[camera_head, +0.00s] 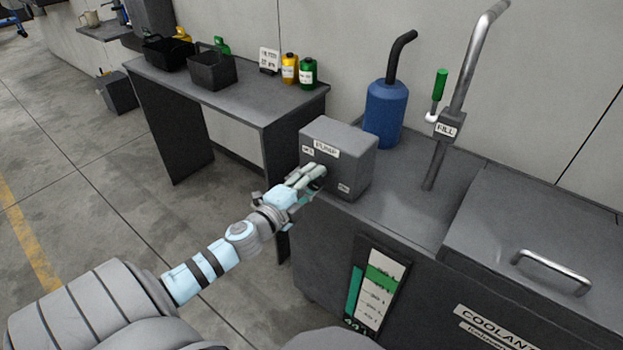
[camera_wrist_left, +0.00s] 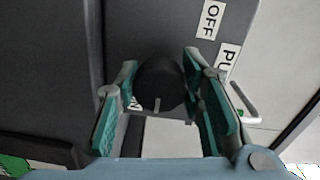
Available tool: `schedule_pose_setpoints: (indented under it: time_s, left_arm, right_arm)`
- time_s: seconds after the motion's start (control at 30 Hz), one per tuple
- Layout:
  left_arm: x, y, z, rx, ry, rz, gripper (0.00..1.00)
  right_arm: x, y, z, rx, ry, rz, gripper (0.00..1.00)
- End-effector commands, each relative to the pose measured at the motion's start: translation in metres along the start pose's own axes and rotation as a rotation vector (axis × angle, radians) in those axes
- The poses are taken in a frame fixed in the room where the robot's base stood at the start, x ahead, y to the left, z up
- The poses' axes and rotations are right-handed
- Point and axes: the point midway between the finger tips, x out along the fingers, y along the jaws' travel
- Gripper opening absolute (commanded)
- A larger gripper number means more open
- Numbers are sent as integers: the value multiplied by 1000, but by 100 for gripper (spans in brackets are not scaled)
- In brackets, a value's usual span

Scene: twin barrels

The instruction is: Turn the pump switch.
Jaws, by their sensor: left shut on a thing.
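The pump box (camera_head: 340,150) is a grey box with a PUMP label, standing at the left end of the coolant tank top. Its switch, a round dark knob (camera_wrist_left: 160,82), shows in the left wrist view, with a white mark pointing to the picture's bottom. An OFF label (camera_wrist_left: 210,20) lies up and right of the knob; another label (camera_wrist_left: 133,103), partly hidden, lies down and left. My left gripper (camera_head: 310,176) is at the box front, and its teal fingers (camera_wrist_left: 160,75) are shut on the knob from both sides. The knob is hidden in the head view. My right gripper is not seen.
A blue container (camera_head: 386,112) with a black spout stands behind the box. A fill pipe (camera_head: 462,90) with a green-handled lever (camera_head: 439,85) rises to its right. A lid handle (camera_head: 550,268) is at right. A side table (camera_head: 250,100) holds bins and bottles.

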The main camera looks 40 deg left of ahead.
Motion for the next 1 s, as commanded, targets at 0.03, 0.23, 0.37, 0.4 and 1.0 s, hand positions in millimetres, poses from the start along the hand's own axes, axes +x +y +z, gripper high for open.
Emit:
schedule_pose_setpoints:
  time_s: [0.03, 0.23, 0.37, 0.4, 1.0]
  left_arm:
    - [0, 1, 0, 5, 0, 1, 7]
    - [0, 1, 0, 16, 0, 1, 8]
    - [0, 1, 0, 16, 0, 1, 8]
    - [0, 1, 0, 15, 0, 1, 8]
    - [-6, 1, 1, 17, -1, 4, 56]
  right_arm:
    - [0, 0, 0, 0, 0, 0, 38]
    - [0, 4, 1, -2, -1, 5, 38]
    - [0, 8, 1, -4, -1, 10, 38]
    - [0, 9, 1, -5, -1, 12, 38]
    - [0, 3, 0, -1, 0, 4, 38]
